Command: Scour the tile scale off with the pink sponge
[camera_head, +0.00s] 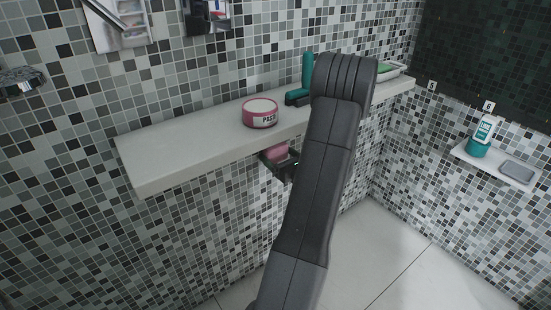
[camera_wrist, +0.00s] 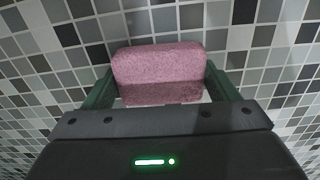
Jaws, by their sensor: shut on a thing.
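The pink sponge (camera_wrist: 158,68) is held between the two green fingers of my gripper (camera_wrist: 158,92) in the wrist view. The gripper is shut on it. The sponge is in front of the mosaic tile wall (camera_wrist: 255,45); I cannot tell whether it touches the tiles. In the head view, the sponge (camera_head: 275,152) and my gripper (camera_head: 284,166) show just below the front edge of the shelf, partly hidden by the shelf and my arm. No patch of scale stands out clearly from the grey, white and black tiles.
A light shelf (camera_head: 175,150) runs above my gripper. On it are a pink tin labelled paste (camera_head: 260,113), a teal upright object (camera_head: 306,75) and a green-topped item (camera_head: 388,70). A small shelf (camera_head: 470,157) at right holds a teal-and-white bottle (camera_head: 482,137) and a grey pad (camera_head: 518,171).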

